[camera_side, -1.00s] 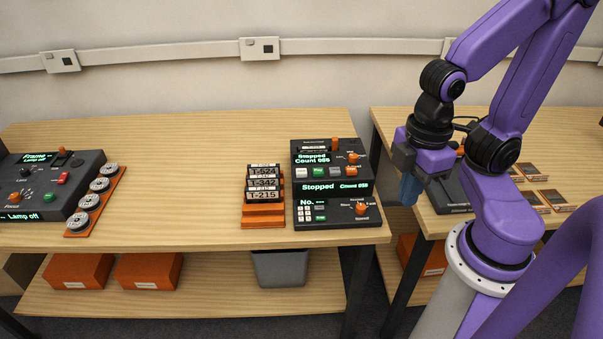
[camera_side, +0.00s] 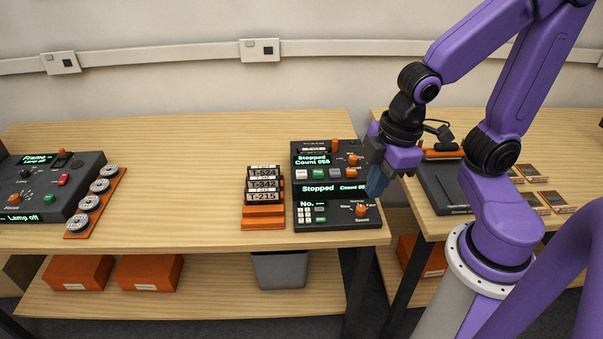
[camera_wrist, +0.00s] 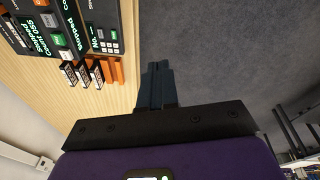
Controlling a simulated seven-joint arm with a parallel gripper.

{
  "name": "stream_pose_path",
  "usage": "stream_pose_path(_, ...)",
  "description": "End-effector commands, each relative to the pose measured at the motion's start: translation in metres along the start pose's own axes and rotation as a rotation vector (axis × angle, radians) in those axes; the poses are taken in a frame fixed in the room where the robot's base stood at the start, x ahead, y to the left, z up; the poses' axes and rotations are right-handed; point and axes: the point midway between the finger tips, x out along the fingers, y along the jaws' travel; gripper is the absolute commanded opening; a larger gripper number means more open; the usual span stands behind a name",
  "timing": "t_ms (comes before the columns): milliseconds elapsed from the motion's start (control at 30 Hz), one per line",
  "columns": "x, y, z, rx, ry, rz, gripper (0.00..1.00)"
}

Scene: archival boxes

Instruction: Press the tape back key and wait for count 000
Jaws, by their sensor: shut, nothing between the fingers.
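The black tape machine (camera_side: 330,222) stands at the right end of the left bench. Its displays (camera_side: 312,159) read "Stopped" and a count that looks like 055. I cannot read which one is tape back. In the wrist view the white key (camera_wrist: 66,55) and green key (camera_wrist: 57,40) are at the upper left. My gripper (camera_side: 376,185) is shut and empty, just right of the machine, apart from its keys. It also shows in the wrist view (camera_wrist: 156,75).
An orange rack (camera_side: 262,223) of labelled tapes stands left of the machine. A lamp console (camera_side: 85,165) and several reels sit far left. A dark flat unit (camera_side: 440,190) and small slabs lie on the right bench. The left bench's middle is clear.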

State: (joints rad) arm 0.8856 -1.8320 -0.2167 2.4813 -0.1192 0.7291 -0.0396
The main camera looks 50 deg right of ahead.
Motion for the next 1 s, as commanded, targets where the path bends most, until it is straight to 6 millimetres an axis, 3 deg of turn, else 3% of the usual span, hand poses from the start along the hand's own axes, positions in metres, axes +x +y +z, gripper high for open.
stream_pose_path(200,0.022,0.071,-0.033,0.006,0.118,0.133,0.0)
stream_pose_path(433,0.04,0.142,-0.049,-0.03,0.224,0.248,0.0)
stream_pose_path(700,0.06,0.214,-0.048,-0.097,0.339,0.343,0.0)
stream_pose_path(1000,0.074,0.26,-0.032,-0.158,0.451,0.393,0.0)
